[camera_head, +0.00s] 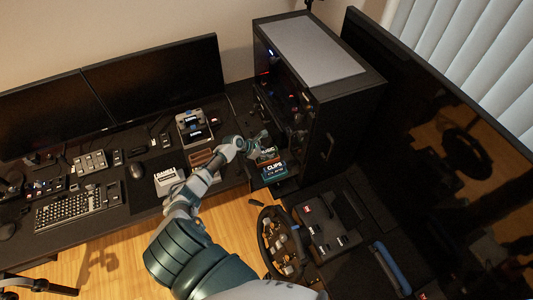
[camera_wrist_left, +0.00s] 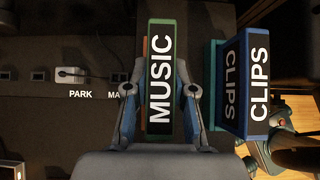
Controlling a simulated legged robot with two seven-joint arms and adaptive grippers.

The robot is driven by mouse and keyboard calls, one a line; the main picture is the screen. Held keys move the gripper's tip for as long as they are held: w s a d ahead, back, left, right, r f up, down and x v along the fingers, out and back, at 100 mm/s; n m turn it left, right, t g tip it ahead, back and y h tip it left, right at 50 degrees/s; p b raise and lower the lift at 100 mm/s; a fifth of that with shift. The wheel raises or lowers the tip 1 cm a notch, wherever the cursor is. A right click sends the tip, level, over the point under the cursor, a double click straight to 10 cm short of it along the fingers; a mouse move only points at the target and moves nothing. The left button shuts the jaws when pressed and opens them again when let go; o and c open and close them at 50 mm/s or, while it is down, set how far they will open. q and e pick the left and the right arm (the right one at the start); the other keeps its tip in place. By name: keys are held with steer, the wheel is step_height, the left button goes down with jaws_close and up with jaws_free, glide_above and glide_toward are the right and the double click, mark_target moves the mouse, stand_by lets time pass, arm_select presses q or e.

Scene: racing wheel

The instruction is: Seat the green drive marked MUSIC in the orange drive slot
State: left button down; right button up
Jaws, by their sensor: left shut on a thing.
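The green drive marked MUSIC (camera_wrist_left: 160,85) stands in the middle of the left wrist view, with its label facing the camera. My left gripper (camera_wrist_left: 160,100) is shut on it, with one finger on each side. In the head view, my left gripper (camera_head: 256,146) is at the front of the black PC tower, and the MUSIC drive (camera_head: 267,151) shows at its fingertips. My right gripper is not in view.
The black PC tower (camera_head: 335,130) stands right of my gripper. A PARK label (camera_wrist_left: 80,94) and small sockets are on the dark panel left of the drive. A box marked GAMES (camera_head: 168,178) and a keyboard (camera_head: 72,208) are on the desk. A steering wheel (camera_head: 283,243) is in front.

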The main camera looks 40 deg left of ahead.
arm_select(q)
steer(key=c, duration=0.9)
jaws_free()
step_height(320, 180, up, 10)
steer(key=shift+w+f, duration=0.1)
steer(key=shift+a, duration=0.1)
